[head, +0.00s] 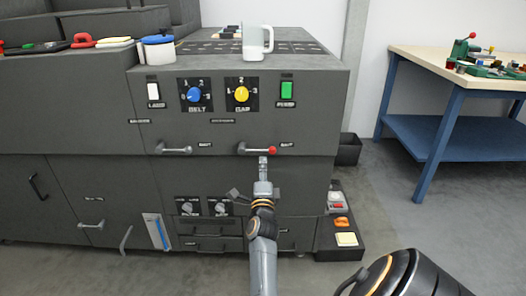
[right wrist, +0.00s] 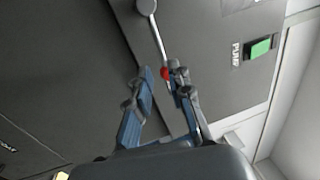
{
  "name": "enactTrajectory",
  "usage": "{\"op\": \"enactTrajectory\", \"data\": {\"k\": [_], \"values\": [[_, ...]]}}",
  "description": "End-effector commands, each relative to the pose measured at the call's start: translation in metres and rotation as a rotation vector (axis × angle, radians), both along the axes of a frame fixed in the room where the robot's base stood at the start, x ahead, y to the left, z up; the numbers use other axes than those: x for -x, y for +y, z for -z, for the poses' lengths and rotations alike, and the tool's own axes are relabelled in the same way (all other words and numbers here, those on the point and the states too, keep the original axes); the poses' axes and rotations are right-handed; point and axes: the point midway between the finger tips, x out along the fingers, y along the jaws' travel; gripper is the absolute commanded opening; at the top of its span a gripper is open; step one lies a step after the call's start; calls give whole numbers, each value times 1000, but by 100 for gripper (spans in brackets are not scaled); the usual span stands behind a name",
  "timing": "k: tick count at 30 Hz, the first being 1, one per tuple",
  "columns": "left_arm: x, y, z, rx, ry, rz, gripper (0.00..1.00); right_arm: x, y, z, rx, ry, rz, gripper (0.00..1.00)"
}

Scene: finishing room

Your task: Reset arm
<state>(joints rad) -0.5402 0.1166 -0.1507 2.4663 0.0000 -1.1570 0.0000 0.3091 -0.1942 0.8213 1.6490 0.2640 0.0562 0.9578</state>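A grey lever with a red knob (head: 272,150) sticks out sideways from the front of the dark grey machine (head: 225,130), below the yellow dial. My right gripper (head: 263,165) is just below this lever, pointing up at it. In the right wrist view, the two blue-grey fingers of the right gripper (right wrist: 161,73) stand apart. The red knob (right wrist: 165,73) shows between the fingertips, close to the right finger; I cannot tell whether they touch. A similar plain grey lever (head: 174,150) is to the left. My left gripper is not in view.
A blue dial (head: 194,95), a yellow dial (head: 241,94) and a green switch (head: 287,90) sit above the levers. A pale mug (head: 256,42) stands on the machine's top.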

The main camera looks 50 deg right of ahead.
Motion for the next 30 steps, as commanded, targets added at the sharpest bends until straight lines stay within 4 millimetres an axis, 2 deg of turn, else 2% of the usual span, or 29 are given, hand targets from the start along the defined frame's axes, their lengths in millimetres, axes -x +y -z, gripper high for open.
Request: {"op": "enactTrajectory", "data": {"k": [17, 20, 23, 26, 27, 30], "values": [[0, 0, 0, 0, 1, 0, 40, 0, 1, 0, 4, 5, -3, 20], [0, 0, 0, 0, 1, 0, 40, -3, 12, -3, 58, 76, -44, 20], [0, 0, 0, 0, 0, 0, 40, -12, 48, -4, 205, 273, -160, 20], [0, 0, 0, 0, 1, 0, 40, -15, 115, 10, 433, 563, -343, 20], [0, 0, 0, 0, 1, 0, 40, -11, 144, 20, 524, 672, -419, 20], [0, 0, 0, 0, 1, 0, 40, 10, 212, 48, 733, 902, -598, 20]]}}
